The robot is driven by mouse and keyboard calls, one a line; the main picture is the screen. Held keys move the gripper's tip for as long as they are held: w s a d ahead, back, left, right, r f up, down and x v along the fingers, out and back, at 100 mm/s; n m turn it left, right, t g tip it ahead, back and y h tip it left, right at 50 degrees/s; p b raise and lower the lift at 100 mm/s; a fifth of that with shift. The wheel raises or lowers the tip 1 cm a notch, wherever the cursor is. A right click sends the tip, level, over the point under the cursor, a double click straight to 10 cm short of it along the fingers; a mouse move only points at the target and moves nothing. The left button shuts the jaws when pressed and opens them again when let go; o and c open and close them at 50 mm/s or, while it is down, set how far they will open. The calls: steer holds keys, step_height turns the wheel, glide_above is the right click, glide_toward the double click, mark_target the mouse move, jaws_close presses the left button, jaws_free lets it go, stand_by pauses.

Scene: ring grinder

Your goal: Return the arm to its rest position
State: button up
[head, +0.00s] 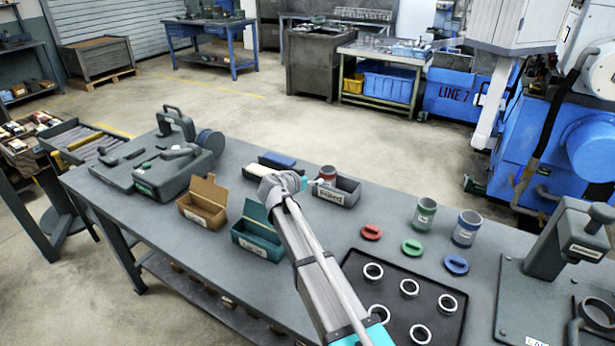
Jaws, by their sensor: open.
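My arm (310,255) reaches from the bottom of the head view up over the workbench (390,215). My gripper (318,183) is small in the picture, just right of the grey and teal wrist. It is open and is at the left end of a grey labelled bin (347,190). A red-banded cup (328,173) stands at that bin, close beside the gripper. I cannot tell whether the gripper touches the cup or the bin.
A green cup (425,213), a blue cup (467,228) and red, green and blue lids lie right of my arm. A black tray (385,270) holds several rings. A brown box (203,203) and a teal box (258,232) stand left. A press (565,240) is at right.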

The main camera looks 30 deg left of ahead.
steer(key=d+f+g+h, duration=0.1)
steer(key=d+f+g, duration=0.1)
steer(key=d, duration=0.9)
steer(key=s+d+f+g+p, duration=0.1)
steer(key=d+g, duration=0.2)
steer(key=d, duration=0.8)
steer(key=s+d+f+g+h+p, duration=0.1)
steer(key=d+f+g, duration=0.1)
steer(key=d, duration=0.9)
steer(key=shift+d+f+h, duration=0.3)
steer(key=s+d+g, duration=0.1)
steer(key=s+d, duration=0.1)
steer(key=d, duration=0.2)
steer(key=s+d+f+g+y+p, duration=0.1)
steer(key=s+d, duration=0.1)
steer(key=d, duration=0.2)
steer(key=s+d+g, duration=0.2)
steer(key=s+d, duration=0.1)
steer(key=d, duration=0.1)
steer(key=shift+f, duration=0.35)
steer(key=s+d+g+y, duration=0.1)
steer(key=s+d, duration=0.2)
steer(key=s+d+n+g+y+p, duration=0.1)
steer(key=s+d, duration=0.2)
steer(key=s, duration=0.1)
steer(key=s+d+y, duration=0.1)
steer(key=s+d, duration=0.1)
steer(key=s, duration=0.2)
steer(key=shift+d+n+g+y+p, duration=0.4)
